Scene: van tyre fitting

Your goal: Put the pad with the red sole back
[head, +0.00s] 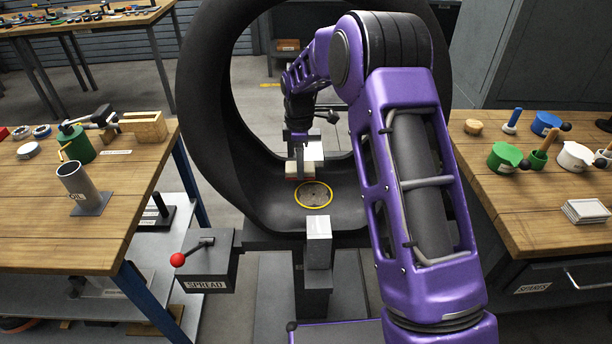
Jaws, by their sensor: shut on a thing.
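My gripper (300,160) points down inside the big black tyre (205,130), seen small and far off. It is shut on a small block-like pad (300,171) with a pale side and a reddish tint. The colour of its underside is hard to make out. The pad is just behind and left of a yellow-ringed round patch (313,195) on the tyre's inner wall; whether it touches the rubber I cannot tell. My purple arm hides the tyre's right side.
A lever box marked SPREAD (208,268) with a red knob stands before the tyre. The left bench (60,235) holds a grey tube (76,185), a green can (76,146) and a wooden block (145,127). The right bench (515,215) holds pots and white cards (585,211).

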